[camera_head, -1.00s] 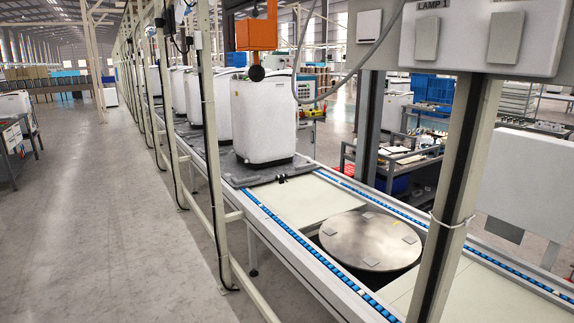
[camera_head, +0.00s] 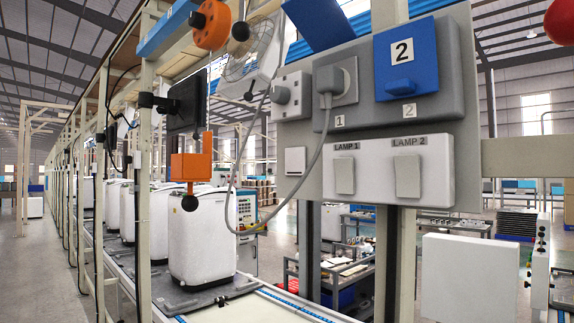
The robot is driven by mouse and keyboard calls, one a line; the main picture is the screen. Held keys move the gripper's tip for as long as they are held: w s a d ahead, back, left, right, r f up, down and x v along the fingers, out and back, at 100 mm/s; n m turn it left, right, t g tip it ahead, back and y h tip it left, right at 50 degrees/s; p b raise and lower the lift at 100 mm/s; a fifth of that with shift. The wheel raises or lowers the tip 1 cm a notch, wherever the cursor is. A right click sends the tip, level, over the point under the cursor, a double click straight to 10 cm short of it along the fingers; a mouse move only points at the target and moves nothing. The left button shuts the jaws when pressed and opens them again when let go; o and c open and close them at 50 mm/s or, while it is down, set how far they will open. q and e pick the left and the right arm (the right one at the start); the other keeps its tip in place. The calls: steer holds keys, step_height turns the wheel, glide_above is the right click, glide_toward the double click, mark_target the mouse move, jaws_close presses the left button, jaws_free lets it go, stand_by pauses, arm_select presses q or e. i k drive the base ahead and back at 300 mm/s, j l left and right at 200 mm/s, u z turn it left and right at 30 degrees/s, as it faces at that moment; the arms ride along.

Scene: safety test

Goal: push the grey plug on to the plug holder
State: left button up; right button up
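A grey plug (camera_head: 329,79) sits at the socket plate marked 1 on the grey wall panel (camera_head: 312,200), upper middle of the head view. A grey cable (camera_head: 297,190) runs down from it, loops left and rises again. To its left is a light box (camera_head: 304,84) with a grey knob-like piece (camera_head: 281,95) on its front; it may be the plug holder, but I cannot tell for sure. A blue cover (camera_head: 407,55) marked 2 is at the right of the grey plug. Neither of my grippers is in view.
Two switches labelled LAMP 1 (camera_head: 344,176) and LAMP 2 (camera_head: 408,176) sit below the sockets. An orange hanging tool (camera_head: 192,168) and a dark screen (camera_head: 188,100) are at the left. White appliances (camera_head: 203,235) stand on the conveyor line. A red ball (camera_head: 561,20) shows at top right.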

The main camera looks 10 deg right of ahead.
mark_target(329, 78)
steer(key=z, duration=0.35)
steer(key=i+j+z, duration=0.1)
steer(key=j+z, duration=0.15)
steer(key=z, duration=0.2)
steer(key=j+z, duration=0.3)
steer(key=z, duration=0.2)
steer(key=j+z, duration=0.65)
steer(key=z, duration=0.3)
steer(key=k+j, duration=0.15)
steer(key=j, duration=0.25)
steer(key=k+j+z, duration=0.15)
steer(key=j, duration=0.25)
steer(key=k+j, duration=0.15)
steer(key=j, duration=0.25)
steer(key=k+j+z, duration=0.1)
steer(key=j, duration=0.3)
steer(key=k+j+z, duration=0.1)
steer(key=k+j, duration=0.15)
steer(key=j, duration=0.15)
